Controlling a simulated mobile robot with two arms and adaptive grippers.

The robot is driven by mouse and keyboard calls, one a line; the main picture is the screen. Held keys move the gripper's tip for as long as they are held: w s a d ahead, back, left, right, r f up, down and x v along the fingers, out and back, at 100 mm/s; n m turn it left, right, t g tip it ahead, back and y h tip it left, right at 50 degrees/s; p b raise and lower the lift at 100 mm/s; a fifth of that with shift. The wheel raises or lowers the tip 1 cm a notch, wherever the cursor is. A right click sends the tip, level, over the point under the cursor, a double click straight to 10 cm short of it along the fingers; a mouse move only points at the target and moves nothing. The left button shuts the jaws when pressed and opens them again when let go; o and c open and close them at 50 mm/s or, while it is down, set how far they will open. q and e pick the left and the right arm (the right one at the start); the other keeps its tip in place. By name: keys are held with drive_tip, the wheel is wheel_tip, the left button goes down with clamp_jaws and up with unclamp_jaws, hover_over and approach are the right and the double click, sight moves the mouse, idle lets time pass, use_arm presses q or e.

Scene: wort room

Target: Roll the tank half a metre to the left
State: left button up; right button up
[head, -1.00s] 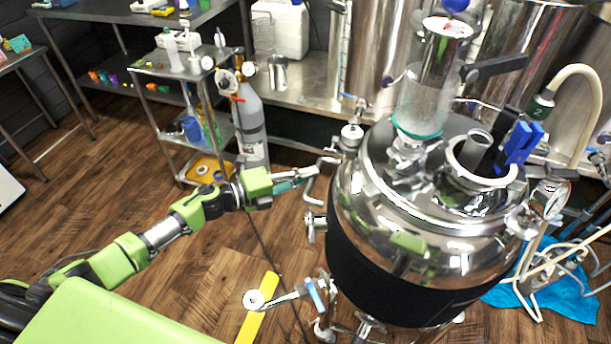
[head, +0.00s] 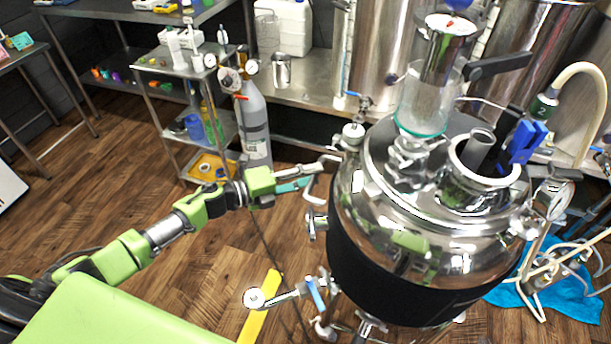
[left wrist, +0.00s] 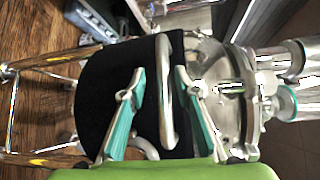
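The tank (head: 430,225) is a shiny steel vessel with a black band around its body, standing upright at the right of the head view. A bent metal side handle (head: 311,188) sticks out from its left side. My left gripper (head: 308,177) reaches in from the left at this handle. In the left wrist view, its two teal fingers (left wrist: 165,100) are apart, with the handle bar (left wrist: 164,75) between them. Neither finger clearly presses on the bar. The black band (left wrist: 105,95) fills the space behind. My right gripper is not in view.
A grey gas cylinder (head: 256,130) and a steel shelf cart (head: 160,70) stand behind my left arm. A yellow strip (head: 262,305) lies on the floor left of the tank. Blue cloth (head: 570,300) and hoses lie at the right. Wooden floor at the left is open.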

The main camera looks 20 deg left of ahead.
use_arm(q)
drive_tip(key=v, duration=1.1)
drive_tip(key=shift+s+a, duration=0.25)
drive_tip(key=shift+a, duration=0.05)
